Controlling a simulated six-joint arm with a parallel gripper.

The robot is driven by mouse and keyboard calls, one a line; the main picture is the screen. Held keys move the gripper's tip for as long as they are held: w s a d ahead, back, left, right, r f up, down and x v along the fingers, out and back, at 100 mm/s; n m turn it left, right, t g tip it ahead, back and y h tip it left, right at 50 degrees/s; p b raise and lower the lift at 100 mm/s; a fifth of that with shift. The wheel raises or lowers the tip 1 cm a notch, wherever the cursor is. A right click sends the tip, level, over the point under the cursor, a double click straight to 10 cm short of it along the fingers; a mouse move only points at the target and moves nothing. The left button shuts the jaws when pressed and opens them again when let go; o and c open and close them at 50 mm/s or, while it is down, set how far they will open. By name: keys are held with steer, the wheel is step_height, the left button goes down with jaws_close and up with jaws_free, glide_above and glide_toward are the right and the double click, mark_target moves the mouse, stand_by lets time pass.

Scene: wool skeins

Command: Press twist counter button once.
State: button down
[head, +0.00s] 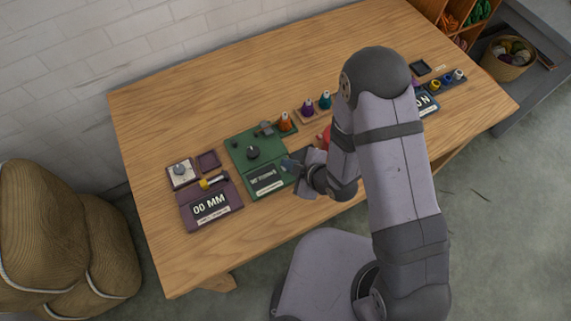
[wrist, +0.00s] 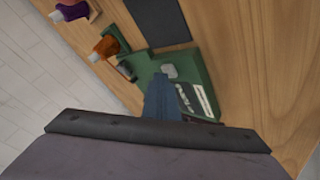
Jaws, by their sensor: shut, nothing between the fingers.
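A green board device (head: 242,142) lies on the table's left half, and I take it for the twist counter. It has a dark round knob (head: 253,152) and a dark panel with pale marks (head: 267,179) at its front; the marks are too small to read. In the wrist view the green board (wrist: 195,62) shows a pale grey block like a button (wrist: 169,71) just beyond my fingertips. My gripper (head: 288,164) is shut and empty at the board's right edge, and its blue-grey fingers show in the wrist view (wrist: 162,82). I cannot tell whether they touch anything.
A purple device (head: 226,217) reading "00 MM" stands left of the green board. A red thing (head: 324,136) is partly hidden by my arm. The table's front left corner (head: 180,270) is clear.

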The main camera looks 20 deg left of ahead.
steer(key=shift+r+p, duration=0.7)
steer(key=shift+r, duration=0.15)
steer(key=shift+r, duration=0.1)
step_height(320, 180, up, 5)
steer(key=p, duration=0.3)
steer(key=shift+p, duration=0.4)
stand_by(0.7)
